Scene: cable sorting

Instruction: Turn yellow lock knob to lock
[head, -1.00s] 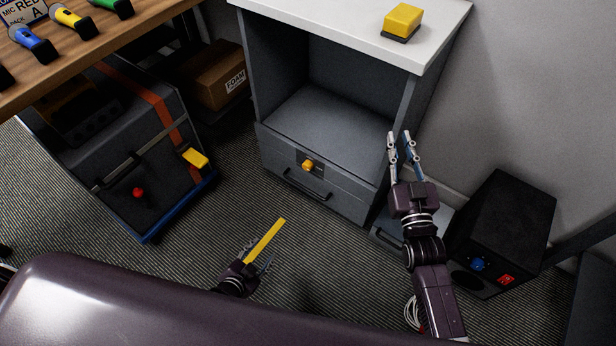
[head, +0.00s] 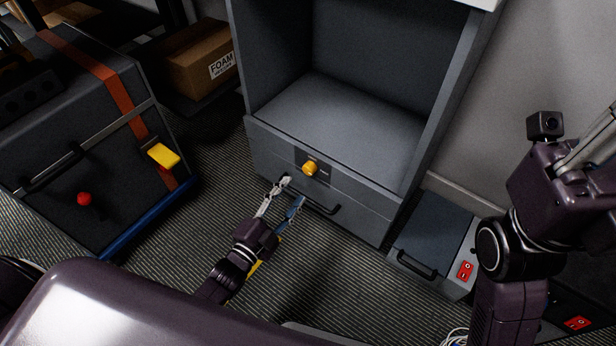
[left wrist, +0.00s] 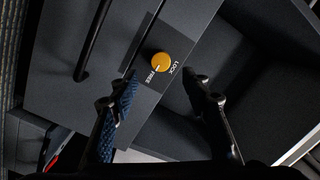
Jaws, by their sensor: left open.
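The yellow lock knob (head: 310,168) sits on the front of the grey cabinet's drawer (head: 350,200), on a dark plate. In the left wrist view the knob (left wrist: 161,64) is near the middle, with LOCK and FREE labels beside it. A small white mark on the knob's edge faces FREE. My left gripper (head: 291,191) is open, just left of and below the knob in the head view. In the left wrist view its fingers (left wrist: 160,78) appear either side of the knob, with no visible contact. My right gripper (head: 594,140) is cut off at the right edge.
A black drawer handle (head: 320,208) lies just below the knob. A dark case (head: 70,150) with a yellow latch stands left. A grey box with a red switch (head: 466,270) is at right. A cardboard box (head: 198,70) is behind. Carpet in front is mostly clear.

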